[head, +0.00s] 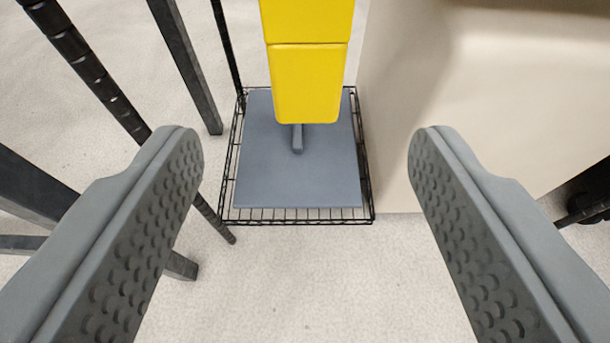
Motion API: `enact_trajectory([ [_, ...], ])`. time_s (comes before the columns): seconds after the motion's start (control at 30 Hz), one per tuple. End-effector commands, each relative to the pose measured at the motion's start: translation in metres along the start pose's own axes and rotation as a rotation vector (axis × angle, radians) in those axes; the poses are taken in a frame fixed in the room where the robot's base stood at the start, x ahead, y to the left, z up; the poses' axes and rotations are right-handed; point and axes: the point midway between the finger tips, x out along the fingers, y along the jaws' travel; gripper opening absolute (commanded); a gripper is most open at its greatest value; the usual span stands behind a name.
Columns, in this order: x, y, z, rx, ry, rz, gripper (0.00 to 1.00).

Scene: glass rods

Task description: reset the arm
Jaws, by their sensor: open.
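My gripper (306,158) shows in the head view as two grey fingers with dimpled inner pads, one at the left and one at the right. The fingers are wide apart and nothing is between them. They point away from the camera over a grey plate in a black wire frame. No glass rod shows in this view.
A yellow block-like piece (307,85) stands above the grey plate (260,180), which lies in a black wire frame (300,214). Dark posts (95,75) stand at the left. A large beige body (480,100) fills the right. Pale floor (310,280) is clear in front.

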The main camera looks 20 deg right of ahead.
Motion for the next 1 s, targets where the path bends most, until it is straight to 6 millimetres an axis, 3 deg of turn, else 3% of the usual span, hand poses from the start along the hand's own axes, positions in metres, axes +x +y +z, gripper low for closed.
enact_trajectory([
  [0.3, -0.05, -0.001, 0.0, 0.0, 0.0, -0.002, 0.61],
  [0.73, -0.071, 0.0, -0.003, 0.002, 0.003, -0.005, 0.61],
  [0.87, -0.08, 0.001, -0.022, 0.017, 0.016, -0.029, 0.61],
  [1.0, -0.102, 0.004, -0.058, 0.039, 0.042, -0.081, 0.61],
])
